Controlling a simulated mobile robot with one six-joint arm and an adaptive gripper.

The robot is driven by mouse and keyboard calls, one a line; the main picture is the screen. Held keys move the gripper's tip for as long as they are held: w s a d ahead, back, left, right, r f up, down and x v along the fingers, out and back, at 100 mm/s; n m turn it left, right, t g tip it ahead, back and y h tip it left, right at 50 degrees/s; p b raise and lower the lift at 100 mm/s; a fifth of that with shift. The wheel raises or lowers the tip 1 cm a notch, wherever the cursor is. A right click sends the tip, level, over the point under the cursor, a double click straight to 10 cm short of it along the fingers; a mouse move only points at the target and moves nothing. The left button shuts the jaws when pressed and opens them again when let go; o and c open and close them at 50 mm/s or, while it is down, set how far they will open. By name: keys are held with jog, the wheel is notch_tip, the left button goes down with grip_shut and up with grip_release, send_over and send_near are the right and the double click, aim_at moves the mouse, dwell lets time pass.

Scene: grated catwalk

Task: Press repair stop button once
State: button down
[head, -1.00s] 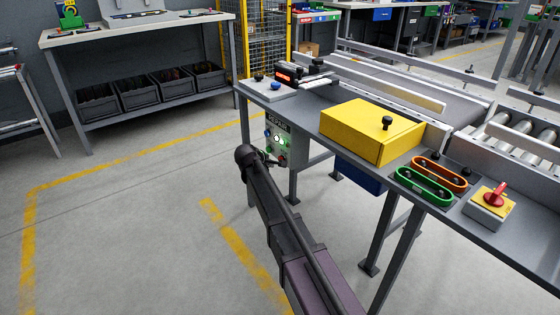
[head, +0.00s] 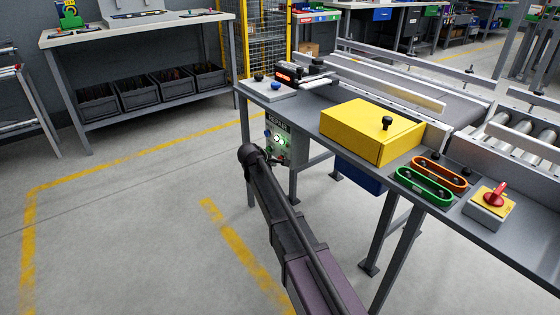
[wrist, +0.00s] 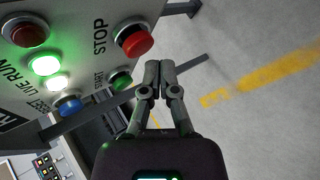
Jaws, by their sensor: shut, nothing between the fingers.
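The repair control panel (head: 279,140) hangs on the front left of the grey bench. In the wrist view, its red STOP button (wrist: 134,42) stands out from the panel face, beside the printed word STOP. The green START button (wrist: 121,80) is below it, and the blue RESET button (wrist: 68,104) is to the lower left. My gripper (wrist: 160,68) is shut and empty. Its fingertips appear just right of the START button and below right of the STOP button; no contact with either shows. In the head view my arm partly covers the panel.
The panel has a dark red lamp (wrist: 27,33), a lit green lamp (wrist: 45,65) and a lit white lamp (wrist: 57,83). A yellow box (head: 360,130) and a red rotary switch (head: 494,194) are on the bench. Floor left of the panel is clear.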

jog(key=shift+w+d, duration=0.65)
jog(key=shift+d, duration=0.35)
dwell(2.4)
jog(key=shift+s+a, duration=0.1)
jog(key=shift+a, duration=0.05)
jog(key=shift+s+a, duration=0.6)
jog(key=shift+a, duration=0.25)
jog(key=shift+a, duration=0.1)
dwell(0.3)
jog(key=shift+s+a, duration=0.7)
jog(key=shift+a, duration=0.3)
jog(key=shift+s+a, duration=0.7)
jog(key=shift+a, duration=0.3)
jog(key=shift+d, duration=0.1)
